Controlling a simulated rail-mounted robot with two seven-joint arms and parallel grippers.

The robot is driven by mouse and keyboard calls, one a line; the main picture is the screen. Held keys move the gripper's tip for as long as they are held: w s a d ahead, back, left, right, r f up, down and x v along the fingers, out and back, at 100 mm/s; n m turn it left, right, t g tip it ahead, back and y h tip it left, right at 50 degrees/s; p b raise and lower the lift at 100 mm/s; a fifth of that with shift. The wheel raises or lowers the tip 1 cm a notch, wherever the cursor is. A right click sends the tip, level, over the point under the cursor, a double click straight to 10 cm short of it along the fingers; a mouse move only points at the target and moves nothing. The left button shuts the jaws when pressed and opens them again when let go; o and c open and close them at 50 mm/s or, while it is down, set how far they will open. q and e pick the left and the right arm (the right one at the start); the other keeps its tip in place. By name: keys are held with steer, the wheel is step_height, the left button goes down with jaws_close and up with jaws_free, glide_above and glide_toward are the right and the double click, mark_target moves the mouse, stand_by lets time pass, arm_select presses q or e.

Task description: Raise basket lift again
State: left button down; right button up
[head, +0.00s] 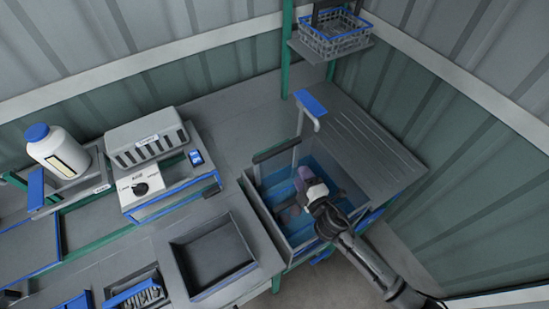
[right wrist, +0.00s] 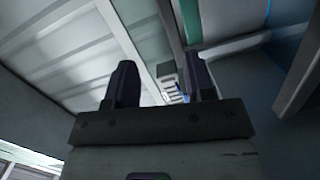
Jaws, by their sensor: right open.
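The wash tank (head: 257,205) holds blue water and stands right of centre in the head view. A dark crossbar (head: 275,151) on pale uprights stands at its back edge; it may belong to the basket lift, but I cannot tell. The lift's basket is not clear in the water. My right gripper (head: 305,180) is over the tank, and its arm reaches in from the lower right. In the right wrist view its two dark fingers (right wrist: 160,82) stand apart with nothing seen between them. My left gripper is not in view.
A grey wire basket (head: 335,42) with blue trim sits on a raised shelf at the back. A tap (head: 308,112) with a blue top stands behind the tank. A ribbed drainboard (head: 375,150) lies to the right. An empty grey basin (head: 215,254) lies left of the tank.

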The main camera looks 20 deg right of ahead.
mark_target(279, 152)
arm_select(q)
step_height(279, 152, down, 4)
steer(key=b, duration=0.3)
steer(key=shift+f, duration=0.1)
arm_select(e)
steer(key=w+a+n, duration=0.1)
steer(key=w, duration=0.4)
steer(key=w+a+f+n+y, duration=0.1)
steer(key=w, duration=0.4)
steer(key=w+a+n+y, duration=0.1)
steer(key=w, duration=0.4)
steer(key=shift+w+a+f, duration=0.25)
steer(key=shift+w+f, duration=0.05)
steer(key=shift+f, duration=0.1)
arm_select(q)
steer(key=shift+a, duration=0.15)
arm_select(e)
steer(key=shift+c, duration=0.5)
steer(key=c, duration=0.4)
jaws_close()
